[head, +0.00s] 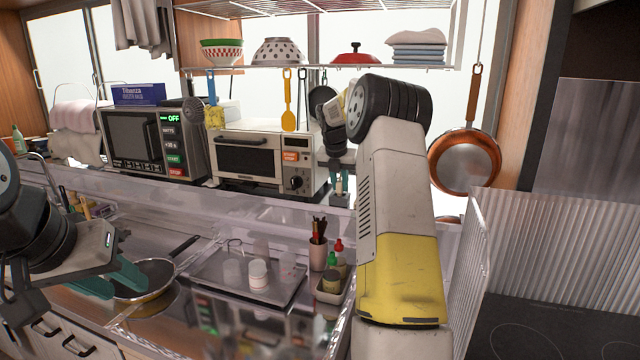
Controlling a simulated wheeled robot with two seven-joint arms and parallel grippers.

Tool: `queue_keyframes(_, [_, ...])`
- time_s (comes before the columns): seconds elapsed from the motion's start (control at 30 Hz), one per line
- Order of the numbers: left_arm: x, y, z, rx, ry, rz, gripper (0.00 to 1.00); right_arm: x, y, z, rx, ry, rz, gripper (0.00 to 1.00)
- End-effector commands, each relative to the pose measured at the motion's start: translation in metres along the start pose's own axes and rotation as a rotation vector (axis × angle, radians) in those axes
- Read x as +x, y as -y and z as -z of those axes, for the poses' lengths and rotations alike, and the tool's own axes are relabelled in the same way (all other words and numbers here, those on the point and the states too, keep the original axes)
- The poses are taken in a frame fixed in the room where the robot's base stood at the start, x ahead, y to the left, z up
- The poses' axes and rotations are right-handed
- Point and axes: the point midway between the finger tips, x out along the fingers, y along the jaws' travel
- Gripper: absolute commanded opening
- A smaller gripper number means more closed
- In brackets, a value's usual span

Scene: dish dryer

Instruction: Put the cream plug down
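My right gripper (340,180) points down just right of the toaster oven, at the far end of the raised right arm. A small pale thing shows between its teal fingertips and looks like the cream plug (339,187). It is very small in the picture, and the fingers hide part of it. I cannot tell whether it touches the surface below. My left gripper (112,280) is at the lower left, its teal fingers spread apart and empty, over the left side of the frying pan (155,275).
A toaster oven (250,160) and a microwave (150,140) stand on the back ledge. A shelf with bowls (278,52) is above. A copper pan (465,160) hangs at right. A tray (225,275) with cups and a utensil holder (318,255) are in front.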

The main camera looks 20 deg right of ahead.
Motion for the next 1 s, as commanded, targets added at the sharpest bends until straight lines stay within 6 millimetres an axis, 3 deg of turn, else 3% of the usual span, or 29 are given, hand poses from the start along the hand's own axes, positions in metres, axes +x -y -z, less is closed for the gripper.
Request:
queue_keyframes(0.03, [0.0, 0.0, 0.0, 0.0, 0.0, 0.0, 0.36, 0.0, 0.0, 0.0, 0.0, 0.0, 0.0, 0.27])
queue_keyframes(0.1, [0.0, 0.0, 0.0, 0.0, 0.0, 0.0, 0.36, 0.0, 0.0, 0.0, 0.0, 0.0, 0.0, 0.41])
queue_keyframes(0.47, [0.0, 0.0, 0.0, 0.0, 0.0, 0.0, 0.36, -0.003, 0.0, -0.001, 0.0, 0.001, -0.001, 0.41])
queue_keyframes(1.0, [0.0, 0.0, 0.0, 0.0, 0.0, 0.0, 0.36, -0.078, 0.0, 0.0, 0.01, 0.002, -0.003, 0.41])
